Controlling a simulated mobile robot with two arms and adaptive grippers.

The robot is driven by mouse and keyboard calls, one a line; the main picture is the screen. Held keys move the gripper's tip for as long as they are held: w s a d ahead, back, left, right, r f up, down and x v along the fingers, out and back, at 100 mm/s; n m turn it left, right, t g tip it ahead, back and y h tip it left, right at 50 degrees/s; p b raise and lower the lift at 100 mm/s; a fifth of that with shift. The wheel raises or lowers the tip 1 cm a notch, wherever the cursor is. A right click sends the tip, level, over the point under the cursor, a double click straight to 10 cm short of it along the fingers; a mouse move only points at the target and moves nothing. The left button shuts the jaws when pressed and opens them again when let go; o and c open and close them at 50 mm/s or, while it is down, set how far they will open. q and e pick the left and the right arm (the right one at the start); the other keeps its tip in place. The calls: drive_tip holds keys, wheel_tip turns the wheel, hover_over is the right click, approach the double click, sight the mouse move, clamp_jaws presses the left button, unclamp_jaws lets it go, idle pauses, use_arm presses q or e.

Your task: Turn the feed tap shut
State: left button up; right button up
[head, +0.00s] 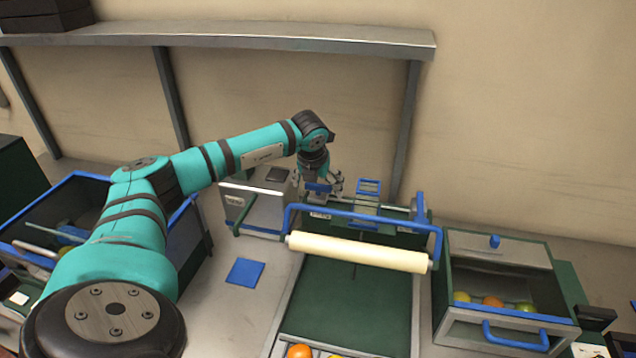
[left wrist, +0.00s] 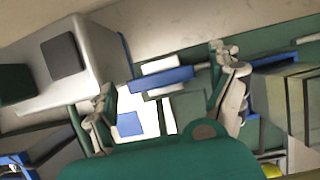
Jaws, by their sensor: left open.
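The feed tap appears to be the small blue bar handle (head: 317,187) at the back left of the green feed conveyor. My left gripper (head: 322,182) reaches down over it from above. In the left wrist view the blue bar (left wrist: 162,80) lies crosswise between the two spread fingers of my left gripper (left wrist: 163,72), with a pale plate behind it. The fingers are open, with a visible gap to the bar on both sides. Whether the bar is turned open or shut is unclear. My right gripper is out of view.
A grey metal box (head: 262,208) stands just left of the tap. A blue bar frame (head: 365,221) and a cream roller (head: 358,252) cross in front. A green bin with fruit (head: 455,330) stands right. A blue pad (head: 245,272) lies on the bench, with bare bench around it.

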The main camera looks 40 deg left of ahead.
use_arm(q)
drive_tip(key=shift+c, duration=0.4)
drive_tip(key=c, duration=1.1)
